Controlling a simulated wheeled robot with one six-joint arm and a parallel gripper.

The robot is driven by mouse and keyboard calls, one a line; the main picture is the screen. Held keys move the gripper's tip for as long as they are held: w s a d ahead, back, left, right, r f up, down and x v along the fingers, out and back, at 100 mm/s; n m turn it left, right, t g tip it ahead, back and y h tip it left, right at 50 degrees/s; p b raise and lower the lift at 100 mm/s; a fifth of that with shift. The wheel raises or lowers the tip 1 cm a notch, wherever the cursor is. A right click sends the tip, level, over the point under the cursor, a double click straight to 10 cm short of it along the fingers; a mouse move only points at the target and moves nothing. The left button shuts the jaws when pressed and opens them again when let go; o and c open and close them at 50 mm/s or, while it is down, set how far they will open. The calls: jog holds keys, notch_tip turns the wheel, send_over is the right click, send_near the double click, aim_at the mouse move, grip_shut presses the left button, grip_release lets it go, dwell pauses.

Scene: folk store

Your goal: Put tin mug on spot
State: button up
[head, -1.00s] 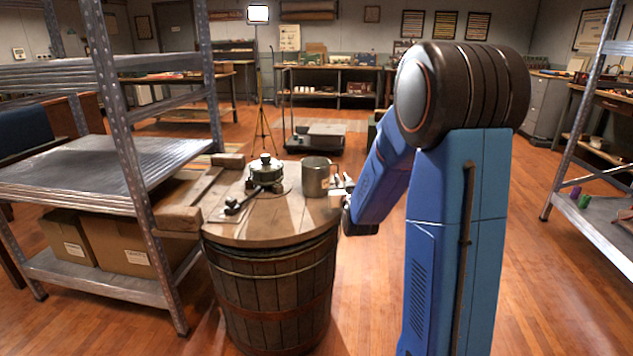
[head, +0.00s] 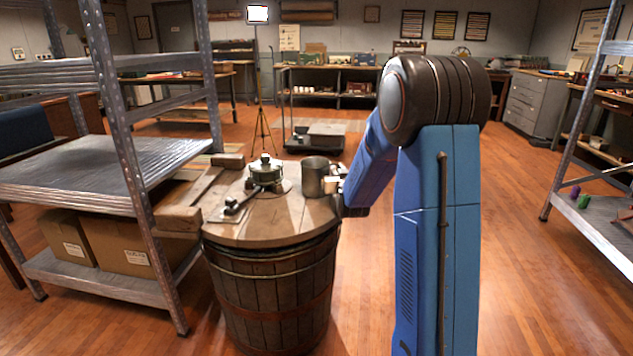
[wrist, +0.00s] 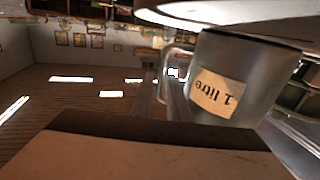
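The tin mug (head: 315,176) is a grey metal cup standing upright on the round wooden barrel top (head: 290,222), near its right edge. In the wrist view the mug (wrist: 240,72) appears upside down, with a "1 litre" label and its handle at the left. My gripper (head: 338,187) is beside the mug's right side in the head view, small and partly hidden by my arm. Its fingers cannot be made out clearly, nor whether they touch the mug. A separate marked spot cannot be made out with certainty.
A green camp stove (head: 265,172) stands left of the mug, with a dark fitting (head: 238,204) in front of it. Wooden beams (head: 190,205) and a metal shelf (head: 100,165) lie left of the barrel. Open floor lies to the right.

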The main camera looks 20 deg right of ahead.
grip_shut()
jog(key=shift+r, duration=0.15)
